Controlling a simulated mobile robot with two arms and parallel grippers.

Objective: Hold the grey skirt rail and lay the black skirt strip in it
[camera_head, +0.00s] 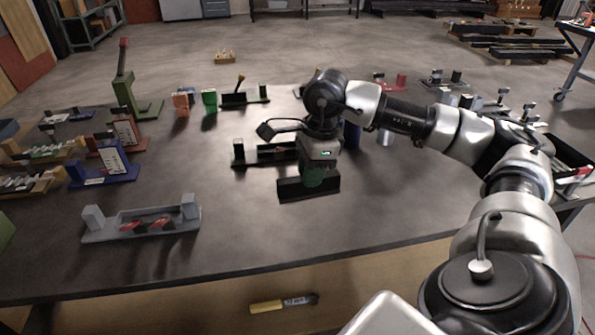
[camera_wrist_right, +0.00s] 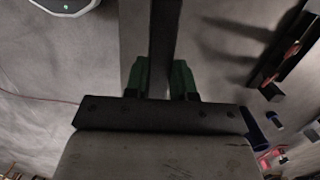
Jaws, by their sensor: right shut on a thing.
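The grey skirt rail (camera_head: 118,236) rests on the table at the front left, with a raised block at each end and small red parts inside it. My right gripper (camera_head: 314,178) points down over the middle of the table, right of the rail and apart from it. It is shut on the black skirt strip (camera_head: 296,191), which shows as a dark block across its fingertips. In the right wrist view the strip (camera_wrist_right: 165,35) runs away between the green fingers (camera_wrist_right: 163,80). Whether the strip touches the table is unclear. My left gripper is not in view.
A black fixture with upright posts (camera_head: 239,152) stands just behind the right gripper. Blue (camera_head: 90,178) and green (camera_head: 125,95) fixtures stand at the left. The table between rail and strip is clear. A yellow-handled tool (camera_head: 268,306) lies below the front edge.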

